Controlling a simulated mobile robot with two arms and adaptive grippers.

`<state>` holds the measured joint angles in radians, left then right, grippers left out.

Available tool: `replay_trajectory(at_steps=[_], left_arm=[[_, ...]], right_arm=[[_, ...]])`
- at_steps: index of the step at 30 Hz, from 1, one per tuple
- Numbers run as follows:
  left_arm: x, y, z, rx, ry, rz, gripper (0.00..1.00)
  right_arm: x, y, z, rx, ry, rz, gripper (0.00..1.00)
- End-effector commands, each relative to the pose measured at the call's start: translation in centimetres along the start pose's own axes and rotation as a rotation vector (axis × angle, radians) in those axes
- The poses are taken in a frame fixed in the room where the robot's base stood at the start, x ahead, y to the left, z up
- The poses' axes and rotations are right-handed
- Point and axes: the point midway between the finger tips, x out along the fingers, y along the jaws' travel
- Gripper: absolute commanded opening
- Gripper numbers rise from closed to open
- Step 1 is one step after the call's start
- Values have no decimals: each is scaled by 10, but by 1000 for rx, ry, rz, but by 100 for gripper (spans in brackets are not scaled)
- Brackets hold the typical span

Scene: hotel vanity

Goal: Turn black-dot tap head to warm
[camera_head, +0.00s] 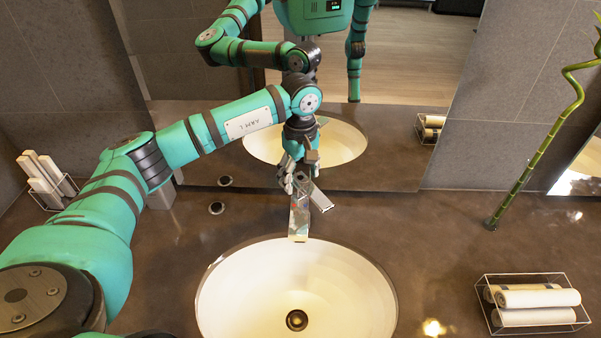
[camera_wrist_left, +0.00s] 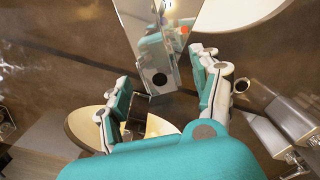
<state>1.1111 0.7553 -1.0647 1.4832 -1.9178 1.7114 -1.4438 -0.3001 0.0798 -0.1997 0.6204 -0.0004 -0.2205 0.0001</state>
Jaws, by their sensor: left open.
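The chrome tap (camera_head: 299,222) stands behind the white basin, its spout pointing toward the basin. Its flat tap head (camera_head: 321,200) juts to the right in the head view. My left gripper (camera_head: 299,182) is just above and behind the tap, open. In the wrist view its fingers (camera_wrist_left: 160,66) lie on either side of the chrome part; contact cannot be told. My right gripper is not in view.
The basin (camera_head: 225,300) sits in a brown counter. A mirror (camera_head: 410,70) behind it reflects my body. A wire basket with rolled towels (camera_head: 535,298) is at right, a green bamboo stalk (camera_head: 530,165) behind it. White boxes (camera_head: 45,178) stand at far left.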

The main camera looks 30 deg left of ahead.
Motion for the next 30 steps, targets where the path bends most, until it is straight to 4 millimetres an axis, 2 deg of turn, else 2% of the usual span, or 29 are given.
replay_trajectory(at_steps=[4,12,27,30], left_arm=[[9,0,1,1,-1,0,65],[11,0,0,1,0,1,65],[10,0,0,1,0,1,1],[10,0,0,1,0,1,0]], right_arm=[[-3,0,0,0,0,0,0],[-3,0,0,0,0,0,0],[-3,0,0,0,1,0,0],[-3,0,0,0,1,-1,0]])
